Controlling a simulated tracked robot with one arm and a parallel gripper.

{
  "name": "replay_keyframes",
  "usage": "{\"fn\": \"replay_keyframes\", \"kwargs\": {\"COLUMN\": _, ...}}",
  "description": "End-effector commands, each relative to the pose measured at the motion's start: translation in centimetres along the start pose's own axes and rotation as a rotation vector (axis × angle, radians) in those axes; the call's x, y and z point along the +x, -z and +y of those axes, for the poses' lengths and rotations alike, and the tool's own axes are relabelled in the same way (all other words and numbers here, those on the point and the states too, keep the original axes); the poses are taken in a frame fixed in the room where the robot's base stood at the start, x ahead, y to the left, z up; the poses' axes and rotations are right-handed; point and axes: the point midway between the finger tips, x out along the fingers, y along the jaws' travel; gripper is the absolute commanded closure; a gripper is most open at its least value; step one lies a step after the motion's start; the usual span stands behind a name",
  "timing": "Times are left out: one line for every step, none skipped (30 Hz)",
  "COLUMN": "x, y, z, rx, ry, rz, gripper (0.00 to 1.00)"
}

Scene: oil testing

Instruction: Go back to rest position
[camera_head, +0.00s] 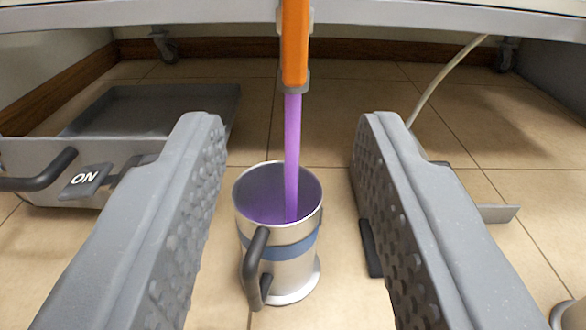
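My gripper (287,140) is open, its two grey studded fingers standing well apart at left and right with nothing between their pads. Beyond them, a silver metal mug (283,262) with a blue band and a dark handle stands upright on the tiled floor. An orange spout (294,45) hangs from above, and a purple stream (292,150) runs from it down into the mug. The mug's inside looks purple; its fill level is hard to tell.
A grey metal tray (150,110) with a dark handle and an "ON" label (86,181) sits at left, partly behind the left finger. A pale hose (440,85) hangs at right. A grey metal edge (420,14) crosses the top. Tiled floor (400,90) is open behind the mug.

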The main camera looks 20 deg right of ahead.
Motion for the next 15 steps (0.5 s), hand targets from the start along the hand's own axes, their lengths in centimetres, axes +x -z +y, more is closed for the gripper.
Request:
{"fn": "replay_keyframes", "kwargs": {"x": -0.11, "y": 0.02, "z": 0.02, "rx": 0.0, "ry": -0.001, "rz": 0.0, "gripper": 0.64}}
{"fn": "replay_keyframes", "kwargs": {"x": -0.15, "y": 0.03, "z": 0.06, "rx": 0.0, "ry": -0.002, "rz": 0.001, "gripper": 0.64}}
{"fn": "replay_keyframes", "kwargs": {"x": -0.18, "y": 0.03, "z": 0.14, "rx": 0.0, "ry": -0.003, "rz": 0.001, "gripper": 0.64}}
{"fn": "replay_keyframes", "kwargs": {"x": -0.18, "y": 0.04, "z": 0.2, "rx": 0.0, "ry": -0.004, "rz": 0.002, "gripper": 0.64}}
{"fn": "replay_keyframes", "kwargs": {"x": -0.18, "y": 0.04, "z": 0.27, "rx": 0.0, "ry": -0.006, "rz": 0.002, "gripper": 0.64}}
{"fn": "replay_keyframes", "kwargs": {"x": -0.18, "y": 0.04, "z": 0.38, "rx": 0.0, "ry": -0.007, "rz": 0.002, "gripper": 0.64}}
{"fn": "replay_keyframes", "kwargs": {"x": -0.17, "y": 0.05, "z": 0.45, "rx": 0.0, "ry": -0.008, "rz": 0.002, "gripper": 0.64}}
{"fn": "replay_keyframes", "kwargs": {"x": -0.17, "y": 0.05, "z": 0.51, "rx": 0.0, "ry": -0.009, "rz": 0.002, "gripper": 0.64}}
{"fn": "replay_keyframes", "kwargs": {"x": -0.18, "y": 0.03, "z": 0.59, "rx": 0.0, "ry": -0.011, "rz": 0.001, "gripper": 0.64}}
{"fn": "replay_keyframes", "kwargs": {"x": -0.18, "y": 0.03, "z": 0.64, "rx": 0.0, "ry": -0.012, "rz": 0.001, "gripper": 0.64}}
{"fn": "replay_keyframes", "kwargs": {"x": -0.18, "y": 0.02, "z": 0.68, "rx": 0.0, "ry": -0.012, "rz": 0.001, "gripper": 0.64}}
{"fn": "replay_keyframes", "kwargs": {"x": -0.17, "y": 0.02, "z": 0.72, "rx": 0.0, "ry": -0.013, "rz": 0.001, "gripper": 0.64}}
{"fn": "replay_keyframes", "kwargs": {"x": -0.18, "y": 0.01, "z": 0.78, "rx": 0.0, "ry": -0.014, "rz": 0.001, "gripper": 0.64}}
{"fn": "replay_keyframes", "kwargs": {"x": -0.15, "y": 0.03, "z": 0.81, "rx": 0.0, "ry": -0.014, "rz": 0.001, "gripper": 0.64}}
{"fn": "replay_keyframes", "kwargs": {"x": -0.05, "y": 0.12, "z": 0.78, "rx": 0.001, "ry": -0.014, "rz": 0.001, "gripper": 0.64}}
